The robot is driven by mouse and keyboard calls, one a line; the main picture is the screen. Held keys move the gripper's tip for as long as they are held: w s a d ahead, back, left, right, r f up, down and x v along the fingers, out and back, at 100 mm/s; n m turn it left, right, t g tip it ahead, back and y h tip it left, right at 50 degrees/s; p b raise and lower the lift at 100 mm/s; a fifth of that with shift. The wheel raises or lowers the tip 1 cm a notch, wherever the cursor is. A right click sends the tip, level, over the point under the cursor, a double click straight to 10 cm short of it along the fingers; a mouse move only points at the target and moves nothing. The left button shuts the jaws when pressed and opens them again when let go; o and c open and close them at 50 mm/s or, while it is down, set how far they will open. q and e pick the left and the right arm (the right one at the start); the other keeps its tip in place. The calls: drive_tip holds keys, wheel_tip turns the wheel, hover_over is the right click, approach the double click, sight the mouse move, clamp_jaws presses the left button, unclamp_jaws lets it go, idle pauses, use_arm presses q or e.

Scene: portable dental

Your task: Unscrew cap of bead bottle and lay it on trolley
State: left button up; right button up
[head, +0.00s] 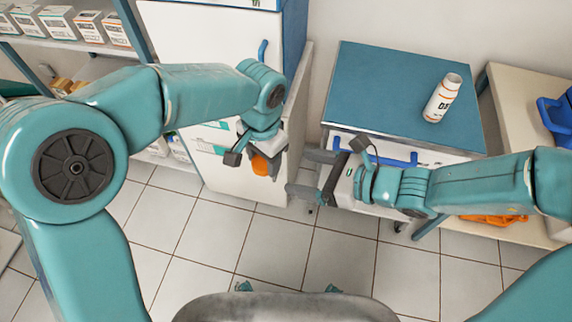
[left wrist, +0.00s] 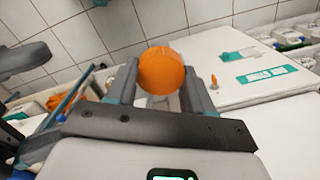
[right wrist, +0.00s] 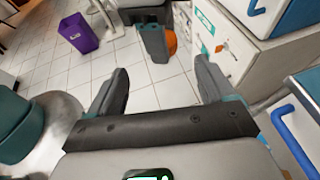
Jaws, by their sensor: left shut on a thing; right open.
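A white bottle with dark lettering and orange bands (head: 441,101) stands on the blue top of the trolley (head: 385,80); I cannot clearly tell whether its top is open. My left gripper (head: 262,163) is shut on a round orange thing, which looks like a cap (left wrist: 161,70). It holds this in the air, left of the trolley and in front of the white cabinet. My right gripper (head: 309,174) is open and empty, in front of the trolley and well apart from the bottle. Its spread fingers (right wrist: 160,78) also show in the right wrist view.
The white cabinet (head: 215,50) stands left of the trolley. A cream table (head: 510,95) with a blue bin (head: 555,115) is at the right. Shelves with boxes (head: 60,22) are at the back left. Most of the trolley top is bare.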

drive_tip(key=x, duration=0.9)
drive_tip(key=shift+w+a+f, duration=0.1)
drive_tip(key=shift+a+f, duration=0.05)
drive_tip(key=shift+f, duration=0.1)
drive_tip(key=c, duration=1.1)
use_arm(q)
drive_tip(key=o, duration=1.3)
drive_tip(key=shift+c, duration=0.2)
